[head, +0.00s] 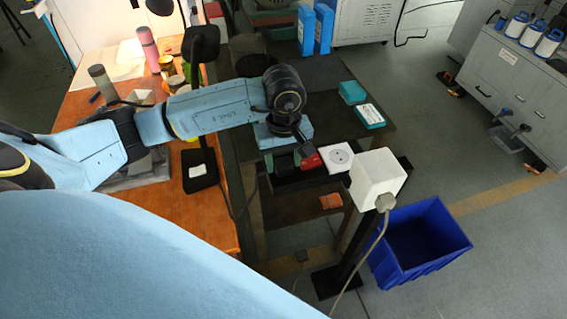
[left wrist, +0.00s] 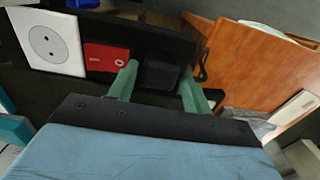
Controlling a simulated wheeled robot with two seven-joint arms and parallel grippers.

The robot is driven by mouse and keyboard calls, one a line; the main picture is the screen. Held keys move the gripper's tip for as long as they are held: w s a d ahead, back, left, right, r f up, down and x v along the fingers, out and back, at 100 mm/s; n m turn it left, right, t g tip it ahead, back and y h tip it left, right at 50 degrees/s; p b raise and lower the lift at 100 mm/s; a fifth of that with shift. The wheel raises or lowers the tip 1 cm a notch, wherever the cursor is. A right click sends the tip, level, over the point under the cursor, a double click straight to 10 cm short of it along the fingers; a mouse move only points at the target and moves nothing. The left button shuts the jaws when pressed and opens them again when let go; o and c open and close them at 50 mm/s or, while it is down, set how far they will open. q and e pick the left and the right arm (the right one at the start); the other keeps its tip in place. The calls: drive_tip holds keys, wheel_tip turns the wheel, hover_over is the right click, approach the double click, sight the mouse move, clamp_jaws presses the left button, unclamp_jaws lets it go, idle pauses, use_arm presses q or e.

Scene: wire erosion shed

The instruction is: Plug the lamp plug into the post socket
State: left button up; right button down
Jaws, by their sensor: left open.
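My left gripper (head: 286,158) is over a black strip beside the workbench, and its fingers point down. In the left wrist view its two green fingers (left wrist: 159,69) stand apart, on either side of a small black block (left wrist: 161,76). I cannot tell whether this block is the lamp plug, or whether the fingers touch it. A red block (head: 310,161) and a white plate with a round socket (head: 338,157) sit beside it; the socket plate also shows in the left wrist view (left wrist: 46,42). A white box (head: 377,174) tops a black post, with a grey corded plug (head: 386,202) at its side.
An orange workbench (head: 213,222) on the left carries a black lamp base (head: 199,170) with a dark cord, and rolls and cups. A blue bin (head: 420,240) stands right of the post. Teal boxes (head: 369,116) lie behind the socket plate.

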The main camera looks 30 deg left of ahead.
sight(284, 162)
use_arm(q)
drive_tip(key=shift+f, duration=0.55)
drive_tip(key=c, duration=0.7)
wheel_tip(284, 162, up, 10)
drive_tip(key=shift+r+b, duration=0.1)
drive_tip(key=shift+b, duration=0.35)
drive_tip(key=d+f+m+b, duration=0.1)
drive_tip(key=m, duration=0.1)
drive_tip(key=w+d+f+m+b, duration=0.1)
drive_tip(key=d+m+b, duration=0.1)
drive_tip(key=m, duration=0.1)
drive_tip(key=d+f+m+b, duration=0.1)
drive_tip(key=f+m, duration=0.1)
drive_tip(key=m, duration=0.1)
drive_tip(key=shift+w+d, duration=0.15)
drive_tip(key=shift+d, duration=0.1)
drive_tip(key=shift+d+f+m+b, duration=0.15)
drive_tip(key=shift+d+m+b, duration=0.2)
drive_tip(key=shift+m, duration=0.65)
